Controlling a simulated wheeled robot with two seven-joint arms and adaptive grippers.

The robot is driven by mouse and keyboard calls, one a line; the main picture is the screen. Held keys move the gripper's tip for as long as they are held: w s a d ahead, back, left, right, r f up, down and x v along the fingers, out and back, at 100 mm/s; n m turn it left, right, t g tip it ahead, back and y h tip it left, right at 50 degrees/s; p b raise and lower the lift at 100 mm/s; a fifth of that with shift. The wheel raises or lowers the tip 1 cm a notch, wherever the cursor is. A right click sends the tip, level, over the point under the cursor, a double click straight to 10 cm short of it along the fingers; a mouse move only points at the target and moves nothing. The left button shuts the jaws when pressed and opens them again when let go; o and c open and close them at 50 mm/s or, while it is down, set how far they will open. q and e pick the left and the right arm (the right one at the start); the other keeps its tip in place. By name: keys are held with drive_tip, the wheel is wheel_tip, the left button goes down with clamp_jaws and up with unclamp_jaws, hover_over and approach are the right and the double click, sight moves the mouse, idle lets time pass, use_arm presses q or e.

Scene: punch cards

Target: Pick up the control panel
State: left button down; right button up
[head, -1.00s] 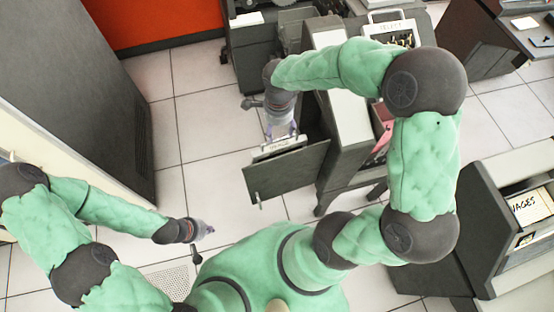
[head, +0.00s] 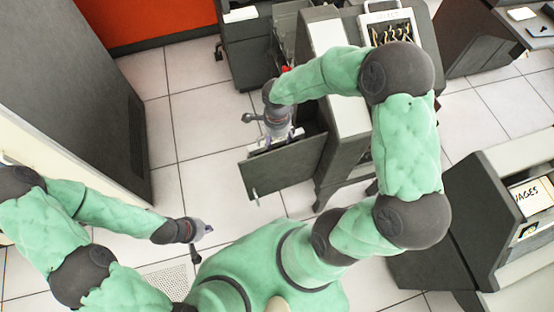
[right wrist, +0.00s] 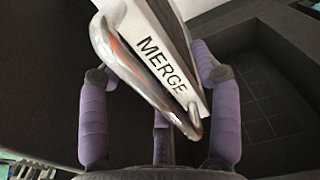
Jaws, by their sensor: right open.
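A control panel marked MERGE (right wrist: 165,65) shows in the right wrist view, tilted, with a metal loop handle (right wrist: 140,80). My right gripper (right wrist: 160,115) is open, its purple-padded fingers on either side of the handle end. I cannot tell whether they touch it. In the head view my right gripper (head: 279,134) is over the open grey door of a machine, and the panel is mostly hidden beneath it. Another panel with a handle and wires (head: 391,27) sits on top of the machine. My left gripper (head: 204,229) is low at the left, away from the panels; its jaws are too small to read.
The grey machine (head: 352,128) stands right of the open door (head: 262,172). A cabinet with a WAGES card (head: 530,197) is at the right. A tall dark cabinet (head: 75,80) stands at the left. Tiled floor (head: 200,130) is clear between them.

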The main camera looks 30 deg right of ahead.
drive_tip(key=shift+c, duration=0.2)
clamp_jaws()
drive_tip(key=shift+w+r, duration=0.15)
